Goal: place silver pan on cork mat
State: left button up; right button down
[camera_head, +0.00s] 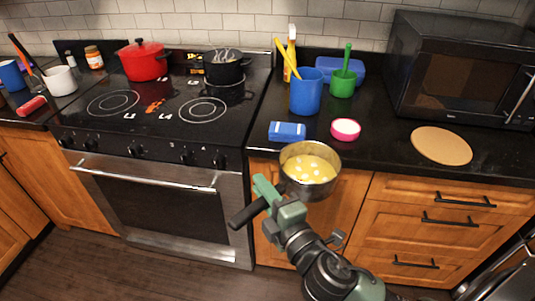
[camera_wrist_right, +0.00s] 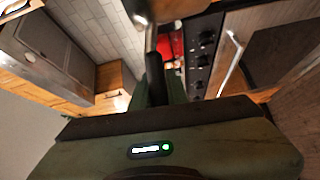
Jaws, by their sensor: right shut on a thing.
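The silver pan (camera_head: 322,190) holds a yellow content with pale pieces. It is level in the air in front of the counter edge in the head view, left of the cork mat. My right gripper (camera_head: 266,190) is shut on the pan's black handle (camera_head: 247,213). The handle also shows in the right wrist view (camera_wrist_right: 155,75). The round cork mat (camera_head: 441,145) lies flat and bare on the black counter, in front of the microwave. My left gripper is not in view.
A black microwave (camera_head: 465,75) stands behind the mat. A pink-rimmed round item (camera_head: 345,129), a blue box-like item (camera_head: 287,132), a blue cup (camera_head: 306,92) and a green cup (camera_head: 342,84) stand left of it. A red pot (camera_head: 143,62) and a black pot (camera_head: 224,67) are on the stove.

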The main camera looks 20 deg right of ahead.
aim_at(414, 139)
jog(key=z, duration=1.3)
jog(key=i+j+z, duration=0.35)
jog(key=j, duration=0.35)
jog(key=i+j+z, duration=0.15)
jog(key=i+j, duration=0.15)
